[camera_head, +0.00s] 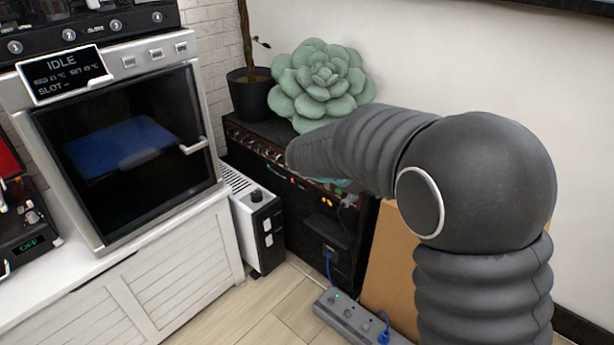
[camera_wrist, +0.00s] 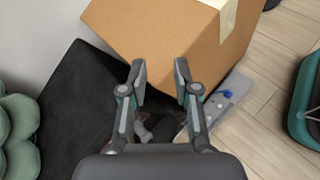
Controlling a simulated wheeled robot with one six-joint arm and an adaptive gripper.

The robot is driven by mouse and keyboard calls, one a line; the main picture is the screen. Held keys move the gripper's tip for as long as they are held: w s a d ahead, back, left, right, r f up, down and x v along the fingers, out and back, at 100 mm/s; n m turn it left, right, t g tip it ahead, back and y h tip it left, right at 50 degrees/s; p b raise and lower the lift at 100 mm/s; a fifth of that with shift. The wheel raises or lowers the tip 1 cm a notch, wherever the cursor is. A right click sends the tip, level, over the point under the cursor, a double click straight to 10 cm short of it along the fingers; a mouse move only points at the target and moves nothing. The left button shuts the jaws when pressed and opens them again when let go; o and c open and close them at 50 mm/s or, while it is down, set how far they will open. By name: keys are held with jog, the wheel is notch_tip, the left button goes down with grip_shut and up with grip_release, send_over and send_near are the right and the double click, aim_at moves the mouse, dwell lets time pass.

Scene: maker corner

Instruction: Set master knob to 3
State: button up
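A black amplifier-like cabinet (camera_head: 305,225) stands against the wall in the head view, with a row of small knobs (camera_head: 255,146) along its upper front edge. My arm covers the right part of that row. I cannot tell which knob is the master or read any setting. The cabinet's dark top (camera_wrist: 75,105) shows at the left in the wrist view. My gripper (camera_wrist: 160,75) is open and empty, with its fingers apart above the cabinet's edge area. No knob shows clearly between the fingers. In the head view the gripper is mostly hidden behind my arm.
A green succulent (camera_head: 322,82) and a potted plant (camera_head: 250,95) are on or behind the cabinet. A cardboard box (camera_wrist: 165,35) lies close ahead of the fingers. A power strip (camera_head: 355,322) is on the floor. A white heater (camera_head: 255,222) stands left of the cabinet.

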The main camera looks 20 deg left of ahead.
jog(key=a+f+n+t+y, duration=0.1)
jog(key=a+f+n+t, duration=0.25)
jog(key=a, duration=0.65)
jog(key=a+f+n+t, duration=0.3)
jog(key=a+f+n, duration=0.2)
jog(key=a, duration=0.5)
jog(key=a+f+n+t+y, duration=0.1)
jog(key=a+f+n+t, duration=0.25)
jog(key=a, duration=0.55)
jog(key=p+x, duration=0.1)
jog(key=x, duration=1.2)
jog(key=shift+w+f+n+p, duration=0.15)
jog(key=shift+f+n+p, duration=0.2)
jog(key=shift+f, duration=0.3)
grip_shut()
